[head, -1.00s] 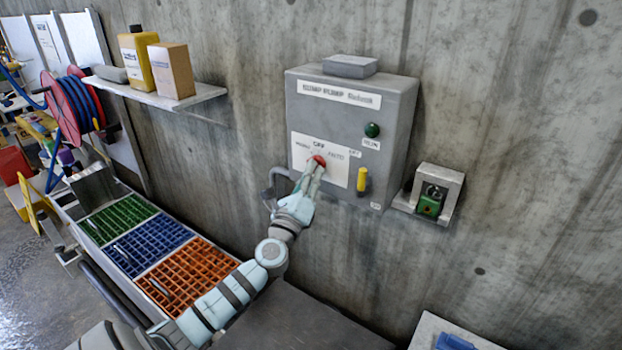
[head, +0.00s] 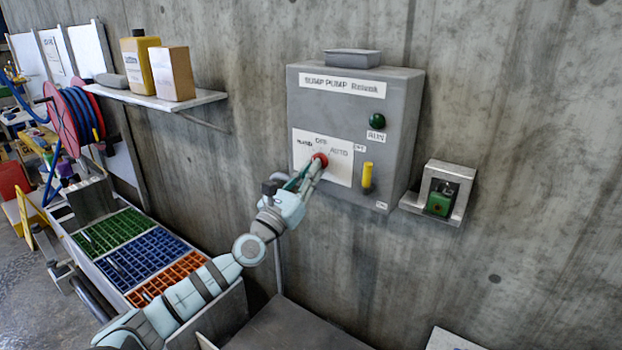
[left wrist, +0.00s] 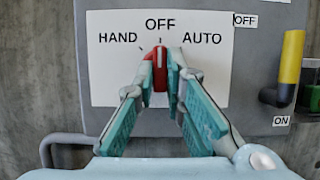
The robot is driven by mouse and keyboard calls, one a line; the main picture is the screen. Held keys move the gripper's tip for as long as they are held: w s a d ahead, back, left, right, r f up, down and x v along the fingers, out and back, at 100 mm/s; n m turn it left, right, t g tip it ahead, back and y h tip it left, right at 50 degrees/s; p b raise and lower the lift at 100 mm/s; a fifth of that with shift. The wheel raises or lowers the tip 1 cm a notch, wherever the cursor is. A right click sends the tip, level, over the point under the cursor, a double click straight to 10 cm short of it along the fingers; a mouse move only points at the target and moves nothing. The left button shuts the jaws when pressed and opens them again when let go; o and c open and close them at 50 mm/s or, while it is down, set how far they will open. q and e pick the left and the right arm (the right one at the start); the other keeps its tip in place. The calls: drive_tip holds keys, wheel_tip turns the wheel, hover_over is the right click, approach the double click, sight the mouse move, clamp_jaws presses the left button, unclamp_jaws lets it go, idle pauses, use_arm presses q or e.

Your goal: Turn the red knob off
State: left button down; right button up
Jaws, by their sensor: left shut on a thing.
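The red knob (head: 321,158) sits on a white plate (head: 339,176) on the front of the grey pump control box (head: 345,110). It also shows in the left wrist view (left wrist: 160,66), upright, with its white mark pointing up at the word OFF, between HAND and AUTO. My left gripper (head: 315,167) reaches the knob from below left. In the left wrist view its two fingers (left wrist: 162,78) are shut on the knob, one on each side. The fingers partly cover the knob's lower part. My right gripper is not in view.
A yellow lever (head: 367,175) with OFF and ON labels and a green button (head: 377,121) are on the same box. A bracket with a green part (head: 439,203) is to its right. A shelf (head: 160,98) with containers is at left, above coloured grates (head: 150,250).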

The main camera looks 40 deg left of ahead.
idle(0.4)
use_arm(q)
drive_tip(key=c, duration=1.7)
unclamp_jaws()
drive_tip(key=shift+o, duration=0.2)
drive_tip(key=v, duration=1.2)
drive_tip(key=shift+a, duration=0.15)
